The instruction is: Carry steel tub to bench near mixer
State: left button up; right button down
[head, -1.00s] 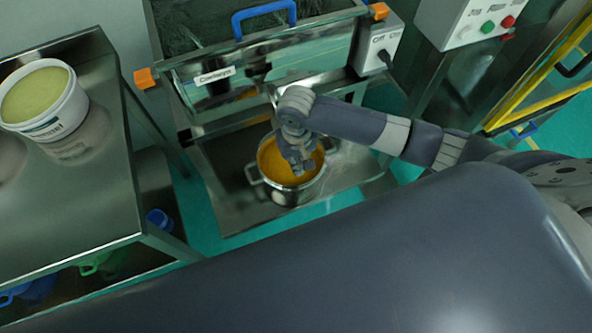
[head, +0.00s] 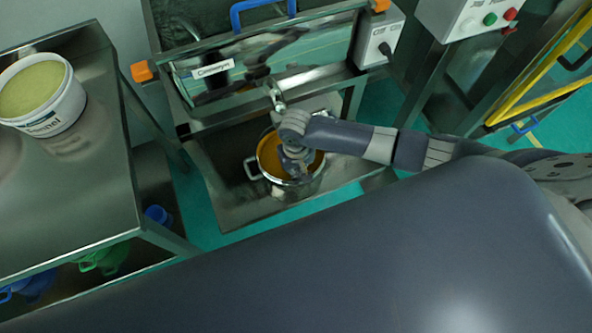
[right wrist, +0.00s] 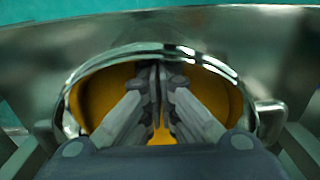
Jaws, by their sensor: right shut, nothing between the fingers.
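The steel tub (head: 290,190) holds something orange and stands on a low steel shelf under the sieve. Its left loop handle (head: 252,169) sticks out. My right gripper (head: 297,168) is over the tub's opening, its fingers pointing down, and covers part of the orange contents. In the right wrist view, the fingers (right wrist: 160,78) are shut together with nothing between them, in front of the orange interior and the tub's shiny rim (right wrist: 165,48). Whether they touch the tub or its contents, I cannot tell. My left gripper is out of view.
A steel bench (head: 85,200) at left carries a white bucket (head: 45,105) of yellowish-green contents. Blue and green items (head: 105,258) lie beneath it. The sieve body (head: 270,55) overhangs the shelf (head: 235,205). A control box (head: 465,18) and yellow rails (head: 545,95) are at right. No mixer is identifiable.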

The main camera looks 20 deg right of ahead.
jog(key=s+p, duration=0.6)
jog(key=shift+d+r, duration=0.1)
jog(key=shift+r, duration=0.1)
jog(key=shift+s+f, duration=0.25)
jog(key=shift+s, duration=0.25)
